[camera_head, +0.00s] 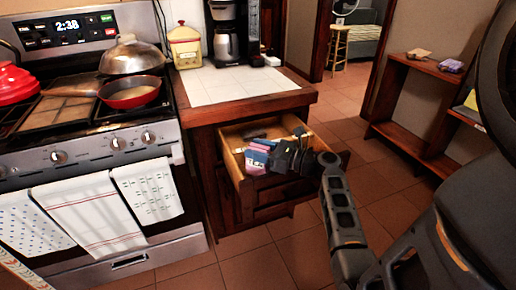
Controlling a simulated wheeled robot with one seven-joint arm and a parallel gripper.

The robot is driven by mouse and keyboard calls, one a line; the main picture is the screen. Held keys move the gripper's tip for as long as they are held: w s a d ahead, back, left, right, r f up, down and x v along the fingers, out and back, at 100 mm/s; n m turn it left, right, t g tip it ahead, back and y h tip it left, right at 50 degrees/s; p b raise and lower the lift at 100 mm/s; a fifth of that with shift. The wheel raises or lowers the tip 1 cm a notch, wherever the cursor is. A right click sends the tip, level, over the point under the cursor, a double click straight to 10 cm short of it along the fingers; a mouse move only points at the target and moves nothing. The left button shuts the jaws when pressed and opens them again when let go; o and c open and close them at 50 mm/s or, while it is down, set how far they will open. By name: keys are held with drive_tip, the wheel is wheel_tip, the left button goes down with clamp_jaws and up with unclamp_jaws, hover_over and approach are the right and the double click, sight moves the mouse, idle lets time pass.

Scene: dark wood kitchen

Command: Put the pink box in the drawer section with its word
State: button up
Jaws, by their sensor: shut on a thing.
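The drawer (238,186) under the white-tiled counter is pulled open, and it has light wooden walls. A small pink box (256,158) is at its left front part, with blue and white areas and dark lettering too small to read surely. My gripper (275,157) reaches into the drawer from the right and is shut on the pink box. The dark fingers hide the box's right side and part of the drawer. I cannot tell whether the box touches the drawer floor. The section words cannot be read.
Dark items (254,133) lie at the back of the drawer. The stove (90,150) with hanging towels stands close on the left. A coffee maker (226,35) and a yellow canister (185,46) stand on the counter. A low wooden shelf (405,140) is at right. Tiled floor between is clear.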

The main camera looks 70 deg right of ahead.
drive_tip(key=o, duration=1.1)
drive_tip(key=shift+r, duration=0.45)
drive_tip(key=s+a, duration=0.1)
drive_tip(key=s, duration=1.1)
drive_tip(key=shift+r, duration=0.1)
